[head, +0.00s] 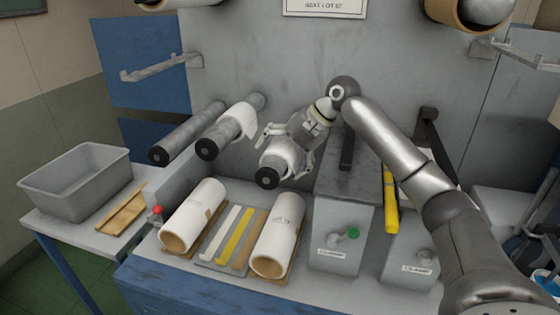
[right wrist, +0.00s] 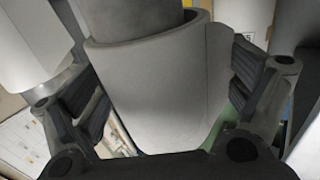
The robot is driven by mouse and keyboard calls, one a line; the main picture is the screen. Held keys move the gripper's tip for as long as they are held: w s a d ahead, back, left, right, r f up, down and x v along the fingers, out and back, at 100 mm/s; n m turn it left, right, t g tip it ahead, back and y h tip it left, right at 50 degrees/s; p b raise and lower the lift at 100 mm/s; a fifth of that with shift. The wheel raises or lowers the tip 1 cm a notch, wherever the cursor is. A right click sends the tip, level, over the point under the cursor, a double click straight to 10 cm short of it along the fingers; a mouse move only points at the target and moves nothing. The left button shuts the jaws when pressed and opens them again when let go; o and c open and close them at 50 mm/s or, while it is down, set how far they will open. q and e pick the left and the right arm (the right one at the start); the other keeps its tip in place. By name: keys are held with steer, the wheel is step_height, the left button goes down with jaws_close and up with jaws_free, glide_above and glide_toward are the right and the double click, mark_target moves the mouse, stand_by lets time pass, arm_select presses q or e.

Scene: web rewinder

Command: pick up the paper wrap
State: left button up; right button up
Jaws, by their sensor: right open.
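A white paper wrap (head: 277,158) sits around the rightmost dark-ended spindle (head: 267,178) in the head view. My right gripper (head: 284,153) is at this wrap with its fingers spread on either side. In the right wrist view the wrap (right wrist: 160,85) is a pale curved sheet with a free edge, filling the space between the fingers of the open right gripper (right wrist: 168,92). I cannot tell whether the fingers touch it. Another white wrap (head: 236,122) is around the middle spindle. The left spindle (head: 188,134) is bare. My left gripper is not in view.
Two white rolls with brown cores, a left one (head: 194,214) and a right one (head: 278,235), lie on the bench below, with flat strips (head: 234,235) between them. A grey bin (head: 77,182) stands at the left. Grey boxes (head: 338,235) stand at the right.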

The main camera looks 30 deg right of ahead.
steer(key=shift+s+r, duration=0.1)
steer(key=shift+s, duration=0.05)
steer(key=c, duration=1.2)
steer(key=shift+o, duration=0.2)
steer(key=shift+r+b, duration=0.15)
steer(key=shift+b, duration=0.15)
steer(key=shift+a, duration=0.15)
steer(key=s+a+b, duration=0.4)
steer(key=s+a, duration=0.7)
steer(key=a, duration=0.2)
steer(key=shift+s+a+r, duration=0.15)
steer(key=shift+s+a, duration=0.05)
steer(key=shift+s, duration=0.1)
